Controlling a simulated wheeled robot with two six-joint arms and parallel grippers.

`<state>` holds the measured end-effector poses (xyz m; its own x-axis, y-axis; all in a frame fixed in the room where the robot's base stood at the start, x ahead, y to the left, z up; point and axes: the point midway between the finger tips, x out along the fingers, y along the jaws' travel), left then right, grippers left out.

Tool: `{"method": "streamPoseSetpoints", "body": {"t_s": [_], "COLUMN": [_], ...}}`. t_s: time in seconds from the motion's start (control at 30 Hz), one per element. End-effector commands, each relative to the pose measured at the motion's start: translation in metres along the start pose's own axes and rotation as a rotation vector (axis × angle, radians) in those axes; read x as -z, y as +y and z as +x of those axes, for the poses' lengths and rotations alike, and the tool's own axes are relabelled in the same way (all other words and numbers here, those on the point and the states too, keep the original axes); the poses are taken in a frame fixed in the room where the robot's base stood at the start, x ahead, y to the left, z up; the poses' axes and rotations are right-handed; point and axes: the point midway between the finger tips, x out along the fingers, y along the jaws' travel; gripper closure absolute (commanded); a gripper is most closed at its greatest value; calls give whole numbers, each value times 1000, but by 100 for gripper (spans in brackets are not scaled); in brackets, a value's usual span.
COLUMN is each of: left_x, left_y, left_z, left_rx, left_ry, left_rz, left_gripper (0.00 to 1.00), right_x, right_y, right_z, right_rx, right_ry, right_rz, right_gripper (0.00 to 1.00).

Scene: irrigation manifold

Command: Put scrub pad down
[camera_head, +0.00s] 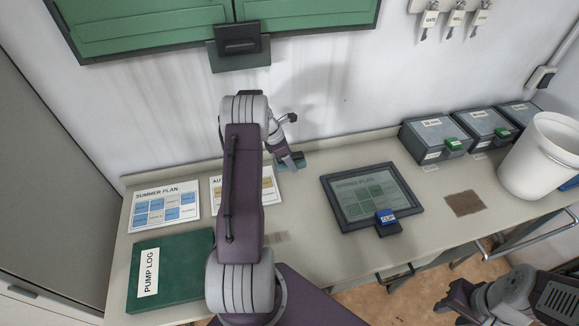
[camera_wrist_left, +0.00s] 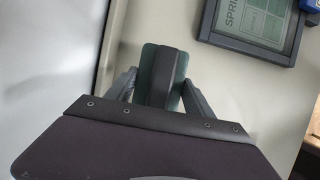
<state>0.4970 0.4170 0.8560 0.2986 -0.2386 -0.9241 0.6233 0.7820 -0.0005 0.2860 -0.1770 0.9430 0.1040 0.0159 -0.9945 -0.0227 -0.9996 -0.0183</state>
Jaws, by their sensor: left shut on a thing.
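The scrub pad (camera_head: 291,161) is a dark green block with a black strip along its top. In the left wrist view the pad (camera_wrist_left: 151,72) sits between the two fingers of my left gripper (camera_wrist_left: 159,88), which is shut on it. In the head view my left gripper (camera_head: 288,158) is near the wall at the back of the counter (camera_head: 300,215), and my arm hides part of this area. I cannot tell whether the pad touches the counter. My right gripper (camera_head: 456,297) is at the lower right, off the counter's front; its fingers are not clear.
A framed tablet (camera_head: 372,196) with a blue clip (camera_head: 385,216) lies right of the pad. Planning sheets (camera_head: 165,206) and a green pump log (camera_head: 170,270) lie left. A brown square (camera_head: 465,203), grey boxes (camera_head: 432,138) and a white bucket (camera_head: 543,157) are at the right.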

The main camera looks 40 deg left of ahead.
Motion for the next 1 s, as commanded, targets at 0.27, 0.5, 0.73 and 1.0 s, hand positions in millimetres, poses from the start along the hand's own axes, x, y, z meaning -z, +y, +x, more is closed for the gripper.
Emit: {"method": "streamPoseSetpoints", "body": {"t_s": [0.27, 0.5, 0.73, 1.0], "left_x": [8, 18, 19, 19], "left_y": [1, 2, 2, 1], "left_z": [14, 38, 41, 41], "left_rx": [4, -1, 0, 2], "left_ry": [0, -1, 0, 0], "left_rz": [-1, 1, 0, 0], "left_gripper": [77, 77, 77, 17], "right_x": [0, 0, 0, 0], "right_y": [0, 0, 0, 0], "right_z": [0, -1, 2, 1], "right_rx": [0, 0, 0, 0], "right_ry": [0, 0, 0, 0], "right_rz": [0, 0, 0, 0], "right_gripper": [64, 64, 64, 64]}}
